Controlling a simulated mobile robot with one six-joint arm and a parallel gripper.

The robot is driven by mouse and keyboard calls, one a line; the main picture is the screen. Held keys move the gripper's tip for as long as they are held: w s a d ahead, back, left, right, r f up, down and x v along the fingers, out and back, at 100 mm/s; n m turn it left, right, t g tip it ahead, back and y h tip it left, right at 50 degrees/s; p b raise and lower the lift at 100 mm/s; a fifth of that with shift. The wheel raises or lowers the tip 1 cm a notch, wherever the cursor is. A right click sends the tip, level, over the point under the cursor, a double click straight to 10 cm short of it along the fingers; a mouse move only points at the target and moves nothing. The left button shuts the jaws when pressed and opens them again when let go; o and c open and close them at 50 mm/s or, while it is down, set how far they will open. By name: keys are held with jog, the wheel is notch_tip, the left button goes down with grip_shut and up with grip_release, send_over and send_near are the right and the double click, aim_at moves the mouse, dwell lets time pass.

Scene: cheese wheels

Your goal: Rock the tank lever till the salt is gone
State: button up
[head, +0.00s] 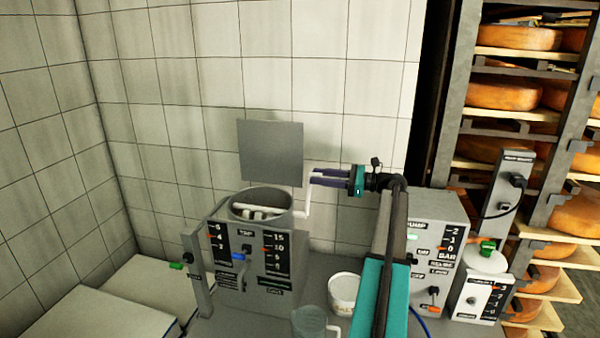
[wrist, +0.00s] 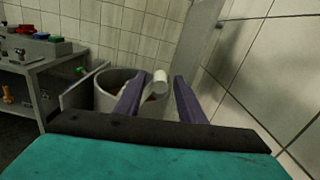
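The tank (head: 225,221) is a grey box with a round open top and printed scales on its front. Pale whitish pieces (head: 258,213) show inside its opening; I cannot tell whether they are salt. The lever (head: 307,203) is a thin white cranked bar at the tank's right side. My gripper (head: 314,177) is at the lever's upper end, its purple fingers pointing left. In the wrist view, the lever's white end (wrist: 160,76) lies between my spread fingers (wrist: 156,84), with a gap seen on both sides. The tank's rim (wrist: 101,80) shows behind the left finger.
A grey square panel (head: 270,150) stands against the tiled wall behind the tank. A white bucket (head: 343,292) and a clear jug (head: 308,322) stand at the front. A pump box (head: 437,225) is at right, before the cheese shelves (head: 512,62). White slabs (head: 88,318) lie at left.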

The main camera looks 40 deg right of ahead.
jog(key=p+x, duration=0.2)
jog(key=x, duration=0.5)
jog(key=shift+w, duration=0.3)
jog(key=shift+a, duration=0.15)
grip_shut()
